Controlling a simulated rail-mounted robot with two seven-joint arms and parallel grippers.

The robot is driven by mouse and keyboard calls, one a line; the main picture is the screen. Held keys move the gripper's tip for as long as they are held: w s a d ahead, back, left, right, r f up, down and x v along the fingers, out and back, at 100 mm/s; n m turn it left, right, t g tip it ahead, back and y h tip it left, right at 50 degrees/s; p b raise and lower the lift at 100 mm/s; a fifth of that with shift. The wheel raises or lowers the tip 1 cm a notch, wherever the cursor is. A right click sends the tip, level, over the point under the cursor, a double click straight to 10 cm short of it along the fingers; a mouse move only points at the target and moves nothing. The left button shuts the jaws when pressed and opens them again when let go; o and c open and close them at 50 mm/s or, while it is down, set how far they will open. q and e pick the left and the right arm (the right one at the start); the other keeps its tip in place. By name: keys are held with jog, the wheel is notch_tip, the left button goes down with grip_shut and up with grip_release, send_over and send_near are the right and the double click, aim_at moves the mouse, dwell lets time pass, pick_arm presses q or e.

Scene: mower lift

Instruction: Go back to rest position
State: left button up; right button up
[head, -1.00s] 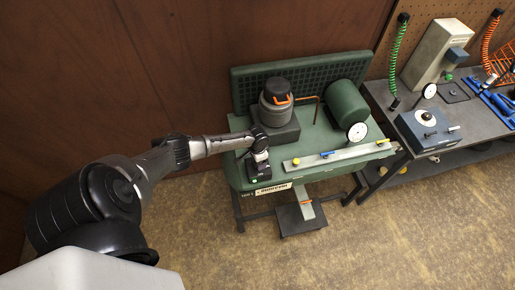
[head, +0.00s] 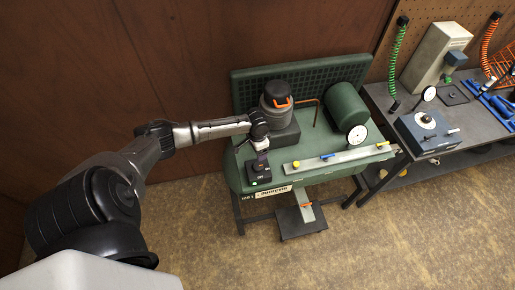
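My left arm reaches in from the left over the green machine (head: 235,168). My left gripper (head: 259,180) is a dark block at the front left of the machine's top, beside the dark motor-like unit (head: 276,104). Its fingertips are too small and hidden to tell whether they are apart, and I see nothing clearly held. I cannot tell whether it touches the surface. A pale bar (head: 340,160) with yellow and blue valve handles runs along the machine's front edge. A foot pedal (head: 300,221) with an orange lever is below. My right gripper is not in view.
A green cylinder (head: 347,105) and a white round gauge (head: 357,134) stand on the machine's right side. A dark workbench (head: 480,120) to the right carries a blue-grey box (head: 426,134) and tools. The brown floor (head: 400,235) in front is clear.

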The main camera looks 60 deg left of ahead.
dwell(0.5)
pick_arm(q)
jog(key=w+d+r+m+t+y, duration=0.3)
jog(key=w+d+r+m+y, duration=0.15)
jog(key=r, duration=0.45)
jog(key=s+d+r+t+h+p, duration=0.1)
jog(key=d+r+t, duration=0.15)
jog(key=d, duration=0.25)
jog(key=s+d+r+t+h, duration=0.1)
jog(key=d+r, duration=0.2)
jog(key=d, duration=0.2)
jog(key=s+d+r+n+h+p, duration=0.2)
jog(key=s+d+r+p, duration=0.1)
jog(key=s+d, duration=0.7)
jog(key=s+d+f+g+p, duration=0.1)
jog(key=s+f, duration=0.1)
jog(key=s, duration=0.4)
jog(key=s+d+f+n+g+p, duration=0.1)
jog(key=s+d+f+g, duration=0.1)
jog(key=s, duration=0.5)
jog(key=shift+f+h, duration=0.25)
jog(key=shift+h, duration=0.1)
